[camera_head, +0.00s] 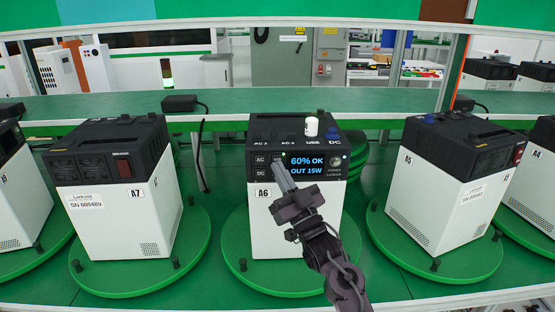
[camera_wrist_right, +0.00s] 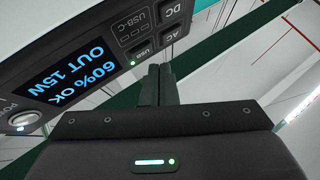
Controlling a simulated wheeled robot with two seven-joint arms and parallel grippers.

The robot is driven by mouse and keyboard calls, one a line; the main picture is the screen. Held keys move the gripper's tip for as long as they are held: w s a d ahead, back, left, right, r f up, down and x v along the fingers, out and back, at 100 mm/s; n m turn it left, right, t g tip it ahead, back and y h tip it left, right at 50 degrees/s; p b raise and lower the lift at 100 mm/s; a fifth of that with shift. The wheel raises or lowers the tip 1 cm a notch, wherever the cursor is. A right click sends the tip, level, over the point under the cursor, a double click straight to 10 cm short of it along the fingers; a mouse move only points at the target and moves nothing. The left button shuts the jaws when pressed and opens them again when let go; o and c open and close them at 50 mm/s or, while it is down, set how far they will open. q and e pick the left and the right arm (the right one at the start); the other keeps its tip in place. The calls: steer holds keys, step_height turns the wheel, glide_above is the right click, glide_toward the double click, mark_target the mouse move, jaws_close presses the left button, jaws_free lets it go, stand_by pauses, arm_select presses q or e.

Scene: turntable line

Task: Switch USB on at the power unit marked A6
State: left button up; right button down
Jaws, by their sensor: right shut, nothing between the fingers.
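The power unit marked A6 (camera_head: 285,225) stands upright on a green turntable in the middle of the head view. Its screen (camera_head: 306,165) reads 60% OK and OUT 15W; it also shows in the right wrist view (camera_wrist_right: 68,72). The USB button (camera_wrist_right: 142,52) is beside the screen, with a small green light (camera_wrist_right: 132,63) lit at its corner. AC, DC and USB-C labels are near it. My right gripper (camera_head: 280,168) is shut and empty, its tips (camera_wrist_right: 161,72) right at the USB button; I cannot tell whether they touch. My left gripper is out of view.
Unit A7 (camera_head: 120,215) stands to the left and unit A5 (camera_head: 440,200) to the right, each on its own green turntable. A black box (camera_head: 180,103) with a cable sits on the ledge behind.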

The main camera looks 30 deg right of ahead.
steer(key=s+a, duration=0.1)
steer(key=s, duration=0.1)
steer(key=s+a, duration=0.1)
steer(key=s, duration=0.1)
steer(key=shift+a+p, duration=0.2)
steer(key=shift+p, duration=0.2)
stand_by(0.5)
